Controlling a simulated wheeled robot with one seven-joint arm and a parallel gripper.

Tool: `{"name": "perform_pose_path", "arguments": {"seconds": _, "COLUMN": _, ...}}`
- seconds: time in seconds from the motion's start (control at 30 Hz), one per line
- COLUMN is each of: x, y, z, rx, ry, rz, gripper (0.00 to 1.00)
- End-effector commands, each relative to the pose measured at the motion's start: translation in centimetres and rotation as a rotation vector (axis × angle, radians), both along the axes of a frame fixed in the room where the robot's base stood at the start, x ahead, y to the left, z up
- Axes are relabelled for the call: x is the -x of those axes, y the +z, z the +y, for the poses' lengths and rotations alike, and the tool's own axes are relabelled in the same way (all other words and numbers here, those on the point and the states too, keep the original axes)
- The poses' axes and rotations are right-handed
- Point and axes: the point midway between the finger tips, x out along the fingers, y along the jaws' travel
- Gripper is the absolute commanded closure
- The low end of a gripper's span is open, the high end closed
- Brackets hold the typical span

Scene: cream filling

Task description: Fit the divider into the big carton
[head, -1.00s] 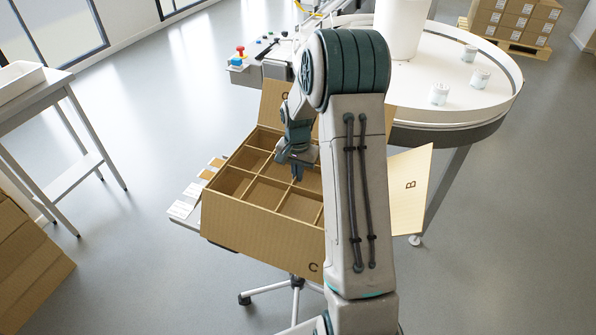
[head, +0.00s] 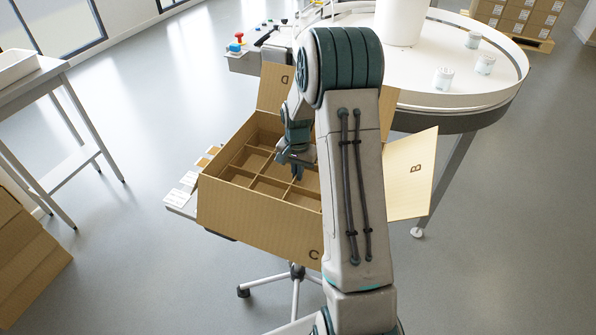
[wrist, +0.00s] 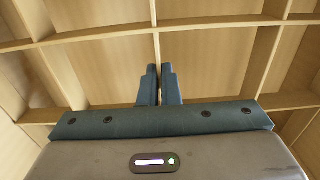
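The big carton (head: 245,213) stands open on a stand, its flaps folded outward. The brown grid divider (head: 270,182) sits inside it, its top edges below the carton's rim. My gripper (head: 297,174) reaches down into the carton. In the wrist view the two fingers (wrist: 159,86) are close together on either side of a divider panel (wrist: 157,45), near a crossing of the panels. My arm hides the carton's right part in the head view. I cannot tell whether the divider touches the carton floor.
A round white table (head: 450,90) with several small cups stands behind at the right. A control box (head: 243,58) with a red button is behind the carton. A grey side table (head: 40,85) is at the left. Small labelled stacks (head: 188,181) lie beside the carton's left side.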

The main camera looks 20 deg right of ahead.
Motion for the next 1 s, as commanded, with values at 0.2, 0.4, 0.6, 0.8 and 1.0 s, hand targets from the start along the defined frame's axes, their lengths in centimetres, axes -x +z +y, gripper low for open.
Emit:
{"name": "perform_pose_path", "arguments": {"seconds": 0.2, "x": 0.0, "y": -0.1, "z": 0.0, "rx": 0.0, "ry": 0.0, "rz": 0.0, "gripper": 1.0}}
{"name": "perform_pose_path", "arguments": {"seconds": 0.4, "x": 0.0, "y": -0.1, "z": 0.0, "rx": 0.0, "ry": 0.0, "rz": 0.0, "gripper": 0.72}}
{"name": "perform_pose_path", "arguments": {"seconds": 0.6, "x": 0.0, "y": -0.1, "z": 0.0, "rx": 0.0, "ry": 0.0, "rz": 0.0, "gripper": 0.71}}
{"name": "perform_pose_path", "arguments": {"seconds": 0.8, "x": 0.0, "y": 0.7, "z": 0.0, "rx": 0.001, "ry": -0.001, "rz": -0.001, "gripper": 0.71}}
{"name": "perform_pose_path", "arguments": {"seconds": 1.0, "x": -0.1, "y": 4.4, "z": 0.0, "rx": 0.002, "ry": -0.001, "rz": -0.006, "gripper": 0.71}}
